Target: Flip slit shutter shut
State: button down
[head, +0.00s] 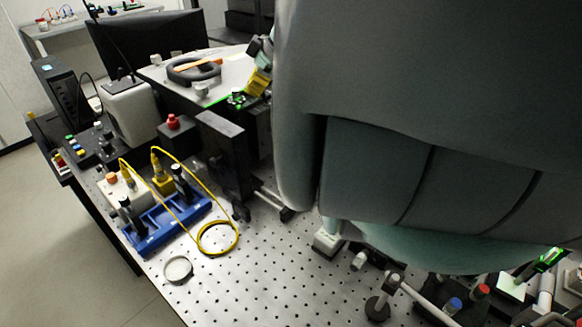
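I cannot make out the slit shutter for certain in the head view. A black upright plate (228,160) stands on the perforated optical bench left of centre, with a short metal rail at its foot. Whether it carries the slit cannot be told. My gripper is not in view. A large grey part of my arm fills the upper right and hides much of the bench behind it.
A yellow cable (218,238) loops on the bench (260,290). A round lens-like disc (178,269) lies at the front left. Posts and mounts (378,307) crowd the lower right. The front middle is mostly clear.

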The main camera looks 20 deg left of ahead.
jog(key=shift+w+d+r, duration=0.15)
jog(key=shift+w+d, duration=0.1)
jog(key=shift+d, duration=0.05)
dwell(0.5)
jog(key=shift+r, duration=0.65)
